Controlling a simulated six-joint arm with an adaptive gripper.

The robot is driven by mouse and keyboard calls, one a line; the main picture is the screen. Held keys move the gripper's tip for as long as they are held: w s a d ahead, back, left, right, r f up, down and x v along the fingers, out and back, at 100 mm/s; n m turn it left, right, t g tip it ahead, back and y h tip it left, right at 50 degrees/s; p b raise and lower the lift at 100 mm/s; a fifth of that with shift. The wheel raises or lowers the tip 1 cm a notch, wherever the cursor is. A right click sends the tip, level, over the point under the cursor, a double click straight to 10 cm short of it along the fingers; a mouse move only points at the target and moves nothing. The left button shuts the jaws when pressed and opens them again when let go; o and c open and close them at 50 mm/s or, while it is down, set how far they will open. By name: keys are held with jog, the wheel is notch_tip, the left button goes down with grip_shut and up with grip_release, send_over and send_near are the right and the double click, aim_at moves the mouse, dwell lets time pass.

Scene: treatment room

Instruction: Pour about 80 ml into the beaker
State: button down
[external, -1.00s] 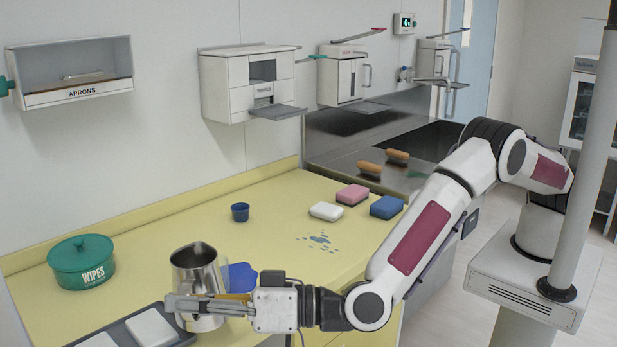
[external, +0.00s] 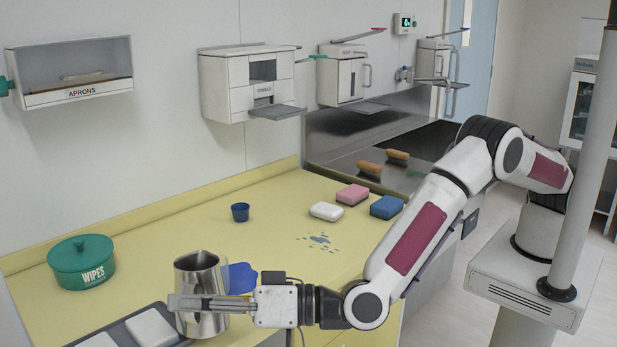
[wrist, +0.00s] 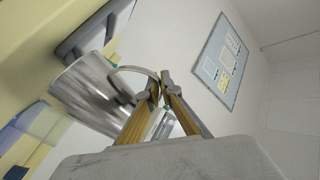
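A steel jug (external: 206,270) is at the front of the yellow counter, beside the grey tray, and looks upright or nearly so. My gripper (external: 178,302) reaches across its near side. In the wrist view, my gripper's fingertips (wrist: 158,86) come together at the handle of the jug (wrist: 88,95) and appear shut on it. The jug's contents cannot be seen. A small blue cup (external: 240,212), possibly the beaker, stands upright further back on the counter, apart from the jug. I cannot see a measuring scale on it.
A green wipes tub (external: 81,263) stands at left. A dark tray (external: 118,326) holds white pads at the front. A flat blue item (external: 243,279) lies behind the jug.

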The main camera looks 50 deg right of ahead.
aim_at(189, 285)
jog(key=w+d+r+m, duration=0.1)
jog(key=r+m, duration=0.1)
jog(key=shift+w+d+r+m, duration=0.2)
jog(key=shift+w+d+m, duration=0.1)
jog(key=shift+w+d, duration=0.1)
jog(key=w+d+r+m, duration=0.4)
jog(key=w+d+m, duration=0.1)
jog(key=m, duration=0.3)
jog(key=shift+w+d+m, duration=0.25)
jog(key=shift+w+m, duration=0.05)
jog(key=shift+w, duration=0.1)
jog(key=shift+w+d+r+m+p, duration=0.3)
jog(key=shift+w+d+r+m, duration=0.15)
jog(key=shift+m, duration=0.25)
dwell(0.6)
jog(key=shift+w+d+r+m+p, duration=0.2)
jog(key=shift+w+d+m+p, duration=0.2)
jog(key=shift+w+d, duration=0.1)
jog(key=shift+w+d+r+m+p, duration=0.2)
jog(key=shift+w+d+m+p, duration=0.1)
jog(key=shift+w+d+m, duration=0.15)
dwell(1.6)
jog(key=shift+a, duration=0.1)
dwell(0.4)
jog(key=shift+w+d+r+m, duration=0.2)
jog(key=shift+w+d+m, duration=0.1)
jog(key=shift+m, duration=0.15)
dwell(0.6)
